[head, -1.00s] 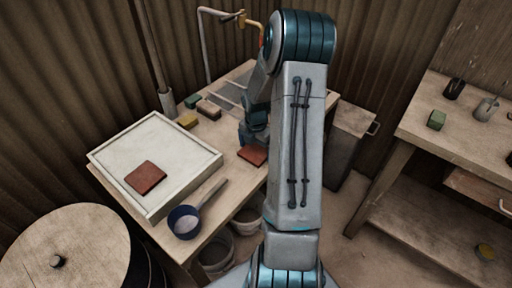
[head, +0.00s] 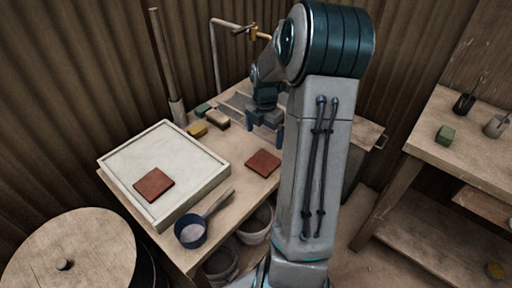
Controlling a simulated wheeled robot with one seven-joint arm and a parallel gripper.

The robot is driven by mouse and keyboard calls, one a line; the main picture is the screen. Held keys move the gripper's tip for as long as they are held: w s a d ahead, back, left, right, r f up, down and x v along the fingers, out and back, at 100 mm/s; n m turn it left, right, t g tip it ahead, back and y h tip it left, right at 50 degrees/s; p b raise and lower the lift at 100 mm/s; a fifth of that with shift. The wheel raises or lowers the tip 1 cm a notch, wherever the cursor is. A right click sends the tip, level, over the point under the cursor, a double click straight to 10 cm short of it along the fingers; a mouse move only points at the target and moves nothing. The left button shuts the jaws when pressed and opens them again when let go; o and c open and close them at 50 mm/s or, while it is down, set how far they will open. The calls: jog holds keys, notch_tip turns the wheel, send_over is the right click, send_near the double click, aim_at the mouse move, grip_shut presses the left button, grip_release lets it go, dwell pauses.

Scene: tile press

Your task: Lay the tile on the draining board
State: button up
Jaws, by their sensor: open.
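One red-brown square tile (head: 263,163) lies flat on the wooden table, right of the pale tray. A second red-brown tile (head: 154,185) lies flat on the pale rimmed tray (head: 190,152). My gripper (head: 265,139) is open and empty, its fingers pointing down, above and behind the tile on the table and apart from it. A grey slatted panel (head: 237,101) lies at the table's back under the tap, partly hidden by my arm; I cannot tell whether it or the tray is the draining board.
A brass tap (head: 252,32) stands at the back. Buckets (head: 256,224) stand below. A side bench (head: 465,133) is at right.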

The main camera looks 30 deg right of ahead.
jog(key=s+a+r+m+t+h, duration=0.1)
jog(key=s+a+r+m, duration=0.35)
jog(key=a, duration=0.25)
jog(key=s+a+r+m, duration=0.3)
jog(key=a+r+m, duration=0.1)
jog(key=a+m, duration=0.25)
jog(key=s+a+r+m+t+y, duration=0.1)
jog(key=s+a+r+m, duration=0.1)
jog(key=s+a+m, duration=0.6)
jog(key=s+m, duration=0.2)
jog(key=shift+s+r+m+t, duration=0.15)
jog(key=shift+s+m+t, duration=0.15)
jog(key=shift+t, duration=0.1)
